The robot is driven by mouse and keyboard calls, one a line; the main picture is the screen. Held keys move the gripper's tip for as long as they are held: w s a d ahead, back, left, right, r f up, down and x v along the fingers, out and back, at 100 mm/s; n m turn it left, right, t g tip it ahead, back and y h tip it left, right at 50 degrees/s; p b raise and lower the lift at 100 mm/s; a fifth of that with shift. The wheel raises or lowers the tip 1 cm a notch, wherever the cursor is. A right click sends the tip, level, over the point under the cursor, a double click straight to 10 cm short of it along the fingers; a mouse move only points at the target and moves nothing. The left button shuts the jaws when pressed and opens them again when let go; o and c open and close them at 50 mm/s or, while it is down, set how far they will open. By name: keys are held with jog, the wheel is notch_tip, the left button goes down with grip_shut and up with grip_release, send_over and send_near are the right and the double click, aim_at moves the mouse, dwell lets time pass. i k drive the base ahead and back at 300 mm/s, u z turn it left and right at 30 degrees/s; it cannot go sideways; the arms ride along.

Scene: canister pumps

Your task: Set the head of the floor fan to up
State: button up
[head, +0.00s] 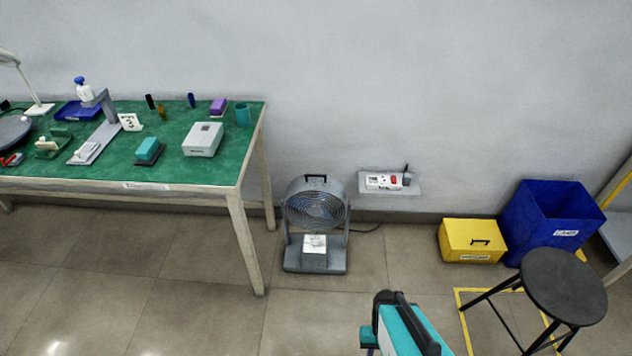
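The grey floor fan (317,204) stands on the tiled floor against the wall, right of the green-topped table. Its round head with a ringed grille sits between two side uprights on a flat base, and the grille faces the room. A dark handle (316,178) is on top of the head. The exact tilt is hard to judge from this high view. A pale panel (315,243) is on the base. A teal and black part of my arm shows at the bottom, in front and right of the fan and apart from it. My gripper's fingers do not show.
The green-topped table (200,170) with several small items is at left. The floor before the fan is clear.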

aim_at(314, 201)
jog(key=k, duration=1.3)
jog(key=z, duration=0.25)
jog(key=i, duration=1.55)
jog(key=u, duration=0.8)
jog(key=i, duration=0.3)
